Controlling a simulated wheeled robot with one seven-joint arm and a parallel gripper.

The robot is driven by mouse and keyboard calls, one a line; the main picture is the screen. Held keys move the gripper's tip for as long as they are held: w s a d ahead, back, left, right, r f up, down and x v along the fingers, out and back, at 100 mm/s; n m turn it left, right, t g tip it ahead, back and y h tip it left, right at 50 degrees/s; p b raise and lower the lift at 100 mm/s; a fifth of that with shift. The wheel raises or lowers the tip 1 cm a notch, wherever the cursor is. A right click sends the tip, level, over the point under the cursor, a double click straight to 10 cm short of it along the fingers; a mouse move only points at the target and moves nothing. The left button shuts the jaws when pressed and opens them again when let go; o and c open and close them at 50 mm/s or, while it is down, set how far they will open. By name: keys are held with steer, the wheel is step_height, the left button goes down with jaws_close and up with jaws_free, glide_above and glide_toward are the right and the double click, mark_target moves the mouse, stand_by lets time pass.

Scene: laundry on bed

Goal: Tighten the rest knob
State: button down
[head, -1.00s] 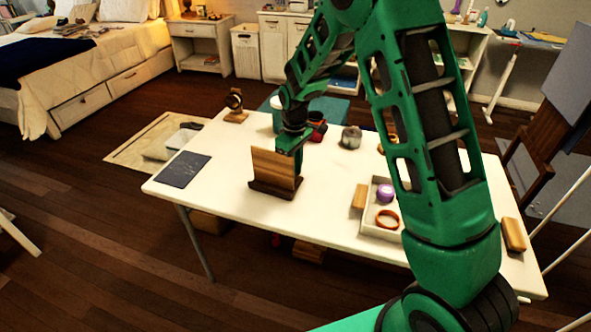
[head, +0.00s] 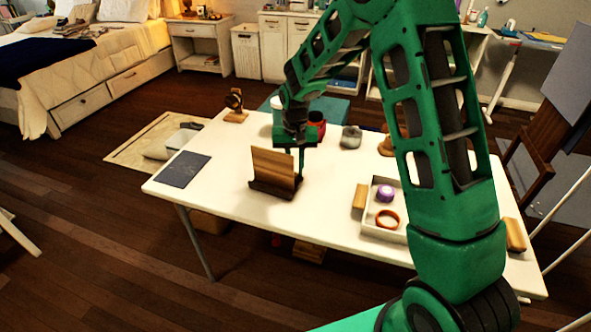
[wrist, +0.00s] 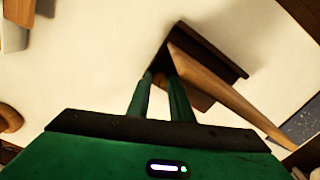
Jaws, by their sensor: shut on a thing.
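The wooden rest (head: 274,166) stands on the white table, with a tilted light-brown panel on a dark base. In the wrist view its panel (wrist: 215,85) leans to the right and its dark base (wrist: 215,60) lies beyond my fingertips. My gripper (head: 302,172) points down just behind the rest's right side. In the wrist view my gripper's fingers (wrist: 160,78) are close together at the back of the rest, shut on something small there. That is where the rest knob seems to be, but the fingers and shadow hide it.
A white tray (head: 365,222) with a purple roll (head: 385,193) and an orange ring (head: 387,218) sits to the right. A red cup (head: 317,124) and a grey object (head: 351,137) stand behind my gripper. A dark flat pad (head: 183,169) lies left. The table's front middle is clear.

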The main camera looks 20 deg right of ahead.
steer(key=m, duration=0.4)
steer(key=shift+m, duration=0.4)
stand_by(0.4)
steer(key=c, duration=1.6)
jaws_free()
steer(key=shift+r, duration=0.1)
steer(key=shift+r, duration=5.25)
